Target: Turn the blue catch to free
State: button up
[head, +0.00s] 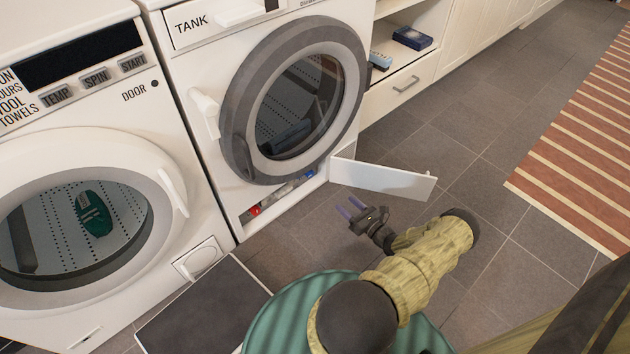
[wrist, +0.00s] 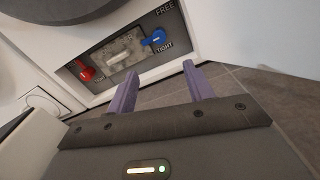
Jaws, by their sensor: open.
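The blue catch (wrist: 155,39) sits at the right end of a low recess in the right-hand machine, between the labels FREE above and TIGHT below. In the wrist view its round part is at the right and a short arm seems to reach left; I cannot tell its exact setting. It is a small blue spot in the head view (head: 310,173). My gripper (wrist: 160,70) is open, with two purple fingers apart and nothing between them. In the head view my gripper (head: 350,207) is in front of the recess, to the catch's right, not touching it.
A red knob (wrist: 87,73) and a pale grey part (wrist: 112,50) share the recess. The open white flap (head: 385,179) sticks out at its right, close to my gripper.

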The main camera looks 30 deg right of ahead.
aim_at(312, 175)
jog(key=shift+w, duration=0.1)
jog(key=w+b, duration=0.2)
jog(key=w, duration=0.3)
jog(key=w+a+b, duration=0.1)
jog(key=w+b, duration=0.2)
jog(key=w, duration=0.3)
jog(key=w+a+b, duration=0.1)
jog(key=w+b, duration=0.2)
jog(key=w, duration=0.2)
jog(key=shift+w+a+f, duration=0.15)
jog(key=shift+a, duration=0.05)
jog(key=shift+w, duration=0.4)
jog(key=shift+c, duration=0.4)
jog(key=c, duration=0.9)
